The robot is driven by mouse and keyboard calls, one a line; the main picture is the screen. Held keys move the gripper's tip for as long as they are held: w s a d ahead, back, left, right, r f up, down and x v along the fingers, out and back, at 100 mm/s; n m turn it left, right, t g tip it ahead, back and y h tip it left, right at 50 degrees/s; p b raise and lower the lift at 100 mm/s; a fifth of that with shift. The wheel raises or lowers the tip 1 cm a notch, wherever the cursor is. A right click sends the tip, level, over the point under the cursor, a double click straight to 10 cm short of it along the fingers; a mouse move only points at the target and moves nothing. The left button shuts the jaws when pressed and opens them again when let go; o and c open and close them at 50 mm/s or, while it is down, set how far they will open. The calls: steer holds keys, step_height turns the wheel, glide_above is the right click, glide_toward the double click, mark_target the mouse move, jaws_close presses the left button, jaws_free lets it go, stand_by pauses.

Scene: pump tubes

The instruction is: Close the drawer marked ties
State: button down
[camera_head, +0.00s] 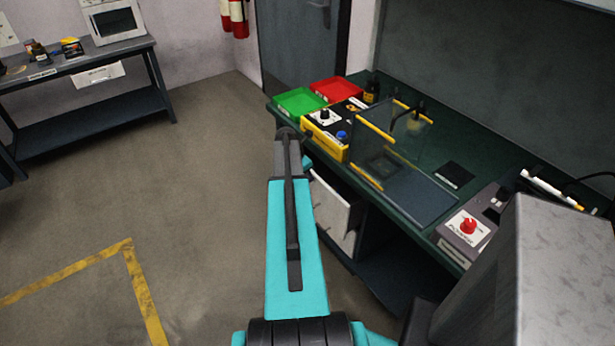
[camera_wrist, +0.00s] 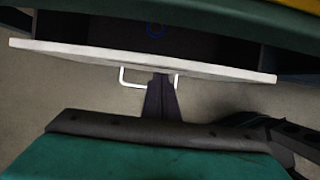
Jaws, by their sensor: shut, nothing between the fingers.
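A drawer with a white front (camera_wrist: 90,60) stands pulled out under the bench in the wrist view. Its dark inside shows, with a small blue ring (camera_wrist: 155,30) in it. A pale bar handle (camera_wrist: 124,78) sticks out from the front. My gripper (camera_wrist: 162,80) is shut and empty, its fingertips at the middle of the drawer front, between the two ends of the handle. I cannot tell whether they touch. In the head view the white drawer fronts (camera_head: 334,212) show below the bench, partly behind my arm, which hides my gripper. No drawer marking is readable.
The green bench (camera_head: 400,212) carries a green tray (camera_head: 299,102), a red tray (camera_head: 336,90), a yellow-sided box (camera_head: 325,140), a clear-panelled enclosure and a red-knobbed box (camera_head: 466,229). A side table (camera_head: 75,60) stands far left. The floor left of the bench is clear.

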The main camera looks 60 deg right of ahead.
steer(key=shift+a, duration=0.1)
steer(key=w+a+r+b, duration=0.1)
steer(key=w+a+r, duration=0.2)
steer(key=a+r, duration=0.3)
steer(key=shift+d+b+v, duration=0.25)
steer(key=shift+b+v, duration=0.05)
steer(key=shift+v, duration=1.4)
steer(key=w+a+f+m+y, duration=0.1)
steer(key=w+a+f+m, duration=0.1)
steer(key=a+f, duration=0.7)
steer(key=w+a+f+m+y, duration=0.1)
steer(key=w+a+f, duration=0.25)
steer(key=a, duration=0.85)
steer(key=w+a+f+m+y, duration=0.1)
steer(key=w+a+f+m, duration=0.1)
steer(key=a+f, duration=0.7)
steer(key=s+a+f+m+g, duration=0.1)
steer(key=s+a+f+m, duration=0.1)
steer(key=s+a, duration=0.4)
steer(key=s+a+f+m+g, duration=0.1)
steer(key=s+a+f+m, duration=0.2)
steer(key=a, duration=1.1)
steer(key=s+a+f+m+g, duration=0.1)
steer(key=s+a+f+m, duration=0.1)
steer(key=s+a+f, duration=0.3)
steer(key=s+a, duration=0.4)
steer(key=a, duration=0.2)
steer(key=shift+g+y, duration=0.4)
